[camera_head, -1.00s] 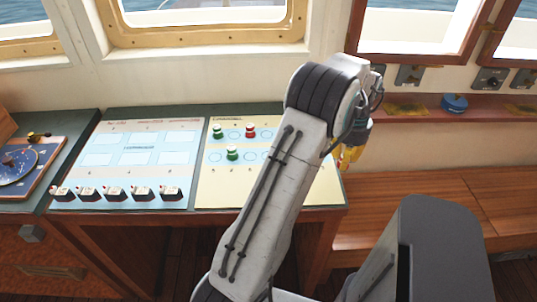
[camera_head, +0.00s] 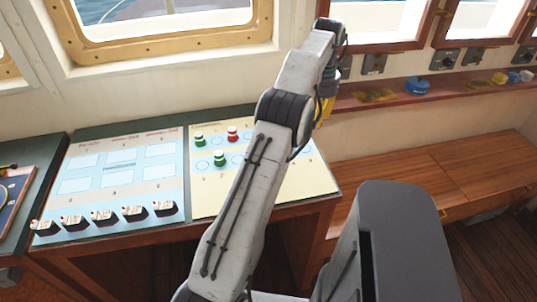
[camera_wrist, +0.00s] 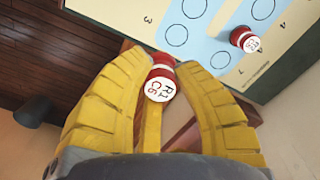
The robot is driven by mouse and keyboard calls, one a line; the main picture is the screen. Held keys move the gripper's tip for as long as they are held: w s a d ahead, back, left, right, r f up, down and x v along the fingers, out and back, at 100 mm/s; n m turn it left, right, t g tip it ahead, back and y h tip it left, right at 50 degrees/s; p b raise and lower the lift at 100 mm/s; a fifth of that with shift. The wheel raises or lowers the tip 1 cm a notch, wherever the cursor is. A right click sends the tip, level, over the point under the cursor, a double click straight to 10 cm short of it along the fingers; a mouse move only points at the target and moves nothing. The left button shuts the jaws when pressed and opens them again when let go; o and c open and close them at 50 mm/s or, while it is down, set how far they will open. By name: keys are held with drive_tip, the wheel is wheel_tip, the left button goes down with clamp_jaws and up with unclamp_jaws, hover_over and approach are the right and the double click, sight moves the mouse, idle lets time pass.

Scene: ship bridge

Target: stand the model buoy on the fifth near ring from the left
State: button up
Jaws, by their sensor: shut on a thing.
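My gripper (camera_wrist: 160,95) is shut on a red and white model buoy (camera_wrist: 158,82), whose round white top has a printed label. In the head view my gripper (camera_head: 325,106) is a small yellow patch beyond the arm, by the ledge, and the buoy in it cannot be made out. The ring chart (camera_head: 300,186) is pale with blue bands and two rows of rings. Its right part is behind my arm. Several empty rings show in the wrist view, including a near one (camera_wrist: 177,35). The held buoy is apart from them, beside the chart's edge.
Two green buoys (camera_head: 200,140) (camera_head: 219,159) and a red one (camera_head: 233,133) stand on the chart. A blue panel (camera_head: 120,180) with several black-and-white ship blocks lies left. A ledge with a blue object (camera_head: 417,87) runs right, above a wooden bench (camera_head: 440,170).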

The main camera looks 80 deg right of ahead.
drive_tip(key=shift+w+a+r, duration=0.15)
drive_tip(key=shift+w+a, duration=0.05)
drive_tip(key=shift+a, duration=0.05)
drive_tip(key=shift+s+a, duration=0.1)
drive_tip(key=shift+a, duration=0.05)
drive_tip(key=shift+a, duration=0.1)
